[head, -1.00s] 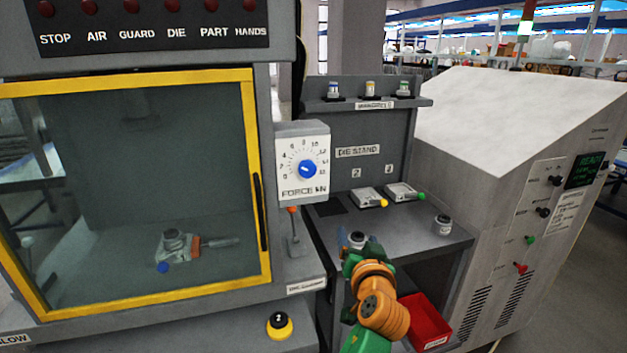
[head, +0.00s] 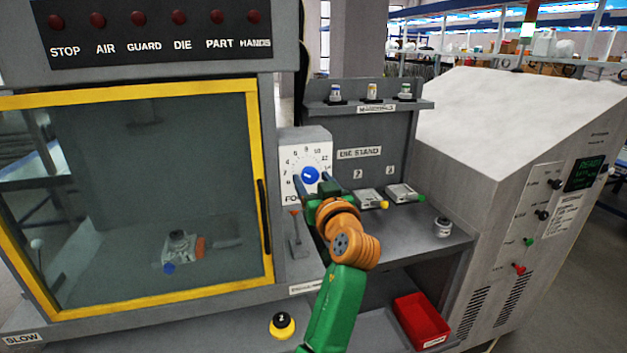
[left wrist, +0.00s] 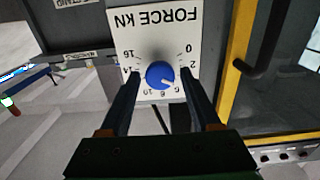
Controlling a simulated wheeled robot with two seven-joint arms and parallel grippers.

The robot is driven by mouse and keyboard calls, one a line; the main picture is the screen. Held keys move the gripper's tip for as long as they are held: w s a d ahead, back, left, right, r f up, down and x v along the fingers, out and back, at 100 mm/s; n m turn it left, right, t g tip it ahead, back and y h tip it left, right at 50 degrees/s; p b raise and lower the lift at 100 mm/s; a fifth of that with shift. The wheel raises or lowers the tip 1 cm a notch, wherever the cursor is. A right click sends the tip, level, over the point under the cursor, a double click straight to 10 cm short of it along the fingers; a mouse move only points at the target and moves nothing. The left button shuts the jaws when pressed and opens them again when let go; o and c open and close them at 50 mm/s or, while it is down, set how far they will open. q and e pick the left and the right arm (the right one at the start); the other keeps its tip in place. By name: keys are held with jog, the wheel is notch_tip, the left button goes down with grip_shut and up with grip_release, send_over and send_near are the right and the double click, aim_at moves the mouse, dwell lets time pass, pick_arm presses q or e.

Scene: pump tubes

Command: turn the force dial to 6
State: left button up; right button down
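The blue round force dial (head: 310,175) sits on a white scale plate (head: 318,146) marked FORCE KN, right of the yellow-framed guard. My left gripper (head: 314,184) is in front of the dial, with its fingers pointing at the plate and hiding part of its lettering. In the left wrist view the plate (left wrist: 150,22) appears upside down. There the dial (left wrist: 160,75) shows between the two spread fingers of the gripper (left wrist: 158,80), with gaps on both sides. A short white mark shows on the dial, but I cannot read its exact number. My right gripper is not in view.
A lever with an orange knob (head: 294,212) stands just below the plate. The yellow guard frame (head: 262,230) is close on the left. The die stand shelf (head: 395,235) holds several small parts on the right. A red bin (head: 421,322) sits lower right.

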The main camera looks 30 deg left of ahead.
pick_arm(q)
grip_shut()
jog(key=shift+m, duration=0.3)
jog(key=m+p, duration=0.1)
jog(key=m, duration=0.2)
jog(key=shift+m+p, duration=0.3)
jog(key=shift+p, duration=0.1)
jog(key=shift+m+p, duration=0.35)
jog(key=shift+m, duration=0.45)
jog(key=shift+o, duration=1.8)
grip_release()
